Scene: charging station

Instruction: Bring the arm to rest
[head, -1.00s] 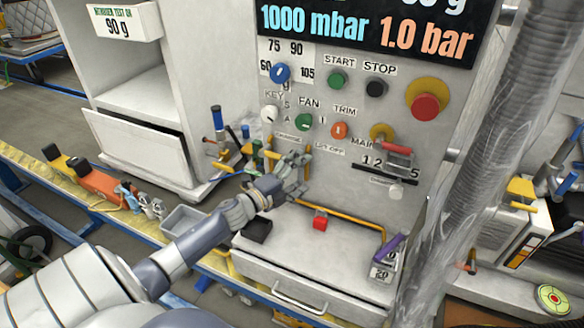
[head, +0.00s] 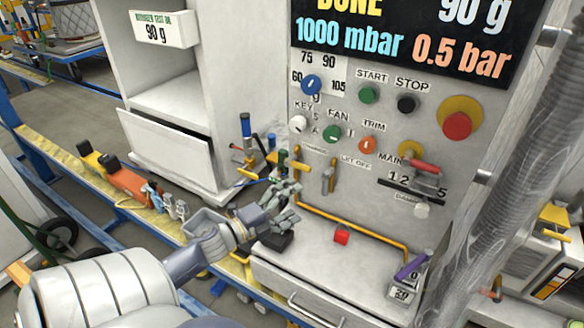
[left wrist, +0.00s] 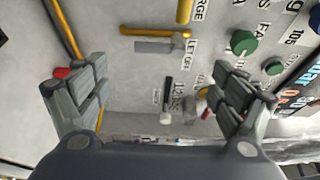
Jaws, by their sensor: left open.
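My left arm comes in from the lower left of the head view. Its gripper (head: 284,205) is in front of the lower left of the charging panel (head: 448,121), above the left side of the ledge. In the left wrist view the gripper (left wrist: 160,95) has its two fingers wide apart with nothing between them. Past the fingers are the grey let-off lever (left wrist: 158,46) and the yellow charging handle (left wrist: 184,12). The let-off lever (head: 328,180) also shows in the head view, to the right of the gripper and apart from it. My right gripper is not in view.
A clear hose (head: 500,170) hangs at right. Tools lie on the bench at left.

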